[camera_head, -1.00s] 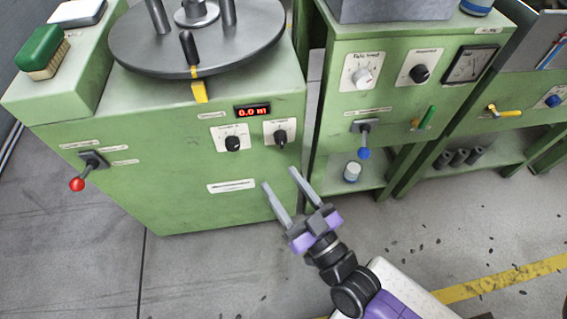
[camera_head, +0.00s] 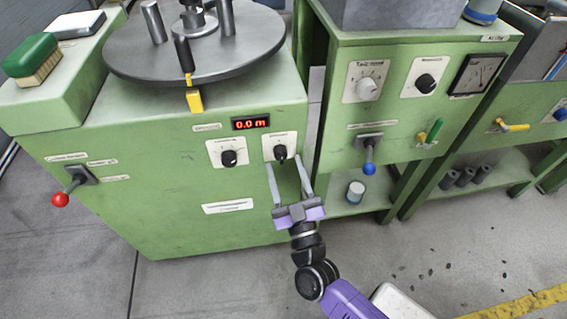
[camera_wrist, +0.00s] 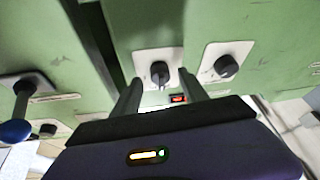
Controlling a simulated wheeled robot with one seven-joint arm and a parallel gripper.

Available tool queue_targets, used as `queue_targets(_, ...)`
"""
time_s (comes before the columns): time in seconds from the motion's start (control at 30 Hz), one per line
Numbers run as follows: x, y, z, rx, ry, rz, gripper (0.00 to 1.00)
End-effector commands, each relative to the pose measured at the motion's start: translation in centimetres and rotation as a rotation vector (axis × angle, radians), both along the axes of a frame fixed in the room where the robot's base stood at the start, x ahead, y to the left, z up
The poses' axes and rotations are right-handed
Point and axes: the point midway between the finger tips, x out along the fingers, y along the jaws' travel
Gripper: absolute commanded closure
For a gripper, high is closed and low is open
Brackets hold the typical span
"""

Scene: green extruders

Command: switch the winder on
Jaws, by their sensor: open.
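The green machine (camera_head: 150,195) on the left carries a round grey disc on top and a lit red display (camera_head: 250,123) reading 0.0 m. Below the display are two black knobs on white plates: a left knob (camera_head: 229,158) and a right knob (camera_head: 280,153). My gripper (camera_head: 284,162) is open and empty, its fingertips just in front of the right knob's plate. In the wrist view the right knob (camera_wrist: 160,73) shows between the two fingers (camera_wrist: 160,80), not gripped; contact cannot be told. The left knob (camera_wrist: 226,66) is beside them. The labels are too small to read.
A red-balled lever (camera_head: 66,193) is at the machine's left front. A second green machine (camera_head: 330,125) on the right has knobs, a gauge (camera_head: 476,74) and a blue-balled lever (camera_head: 369,158). A narrow gap separates the machines.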

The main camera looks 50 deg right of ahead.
Motion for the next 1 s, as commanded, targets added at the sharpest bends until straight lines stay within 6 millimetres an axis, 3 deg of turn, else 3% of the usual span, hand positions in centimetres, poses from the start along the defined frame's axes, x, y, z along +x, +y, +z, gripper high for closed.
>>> queue_targets(0.2,1.4,-0.9,0.6,0.000,0.000,0.000,0.49)
queue_targets(0.47,1.6,-0.9,0.7,0.001,0.001,0.000,0.49)
queue_targets(0.5,1.6,-0.9,0.7,0.001,0.001,0.000,0.51)
queue_targets(0.77,1.5,-0.9,0.7,0.000,0.001,0.001,1.00)
queue_targets(1.0,1.6,-0.9,0.7,0.009,-0.006,0.001,1.00)
